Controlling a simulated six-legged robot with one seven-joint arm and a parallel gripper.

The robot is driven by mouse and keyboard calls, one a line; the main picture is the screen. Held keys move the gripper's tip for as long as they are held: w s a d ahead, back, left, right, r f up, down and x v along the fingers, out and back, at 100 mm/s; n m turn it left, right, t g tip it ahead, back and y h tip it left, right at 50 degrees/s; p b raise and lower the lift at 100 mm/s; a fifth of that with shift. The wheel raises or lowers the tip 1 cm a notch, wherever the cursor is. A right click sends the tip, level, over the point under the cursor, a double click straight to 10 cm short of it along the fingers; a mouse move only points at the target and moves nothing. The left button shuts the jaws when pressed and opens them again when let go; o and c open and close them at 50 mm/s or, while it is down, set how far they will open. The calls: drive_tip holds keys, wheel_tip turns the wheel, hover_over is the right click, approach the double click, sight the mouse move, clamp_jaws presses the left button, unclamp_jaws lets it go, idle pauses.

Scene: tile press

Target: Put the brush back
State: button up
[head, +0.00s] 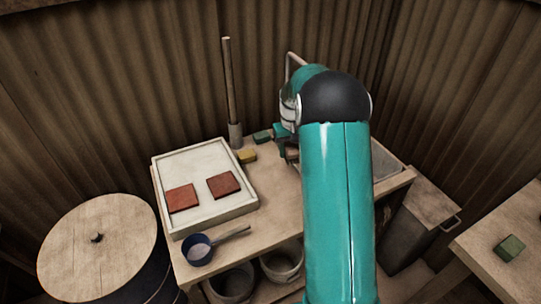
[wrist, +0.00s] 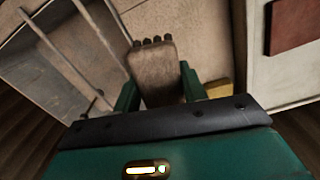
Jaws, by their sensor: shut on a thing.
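The brush (wrist: 154,72) shows in the wrist view as a brown wooden piece with a row of dark tufts at its far end. My gripper (wrist: 158,84) is shut on it, with a teal finger on each side. In the head view my gripper (head: 284,143) is over the back of the wooden worktable (head: 262,190), beside a yellow block (head: 247,156). My own arm covers much of that area, and I cannot make out the brush clearly there.
A white tray (head: 200,221) with two red tiles (head: 183,198) stands left on the worktable. A dark blue ladle (head: 199,250) lies in front. A pole (head: 230,90) stands upright at the back. A grey basin (head: 385,160) is to the right, partly behind my arm.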

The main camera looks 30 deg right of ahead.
drive_tip(key=w+a+n, duration=0.1)
drive_tip(key=a+n, duration=0.1)
drive_tip(key=a, duration=0.1)
hover_over(272, 156)
drive_tip(key=f, duration=0.9)
drive_tip(key=shift+s+a+f, duration=0.1)
drive_tip(key=shift+s+a, duration=0.1)
drive_tip(key=shift+s, duration=0.15)
drive_tip(key=shift+w+f, duration=0.15)
drive_tip(key=shift+f, duration=0.1)
drive_tip(key=shift+w+f, duration=0.1)
drive_tip(key=shift+f, duration=1.45)
drive_tip(key=shift+f, duration=0.15)
drive_tip(key=o, duration=1.1)
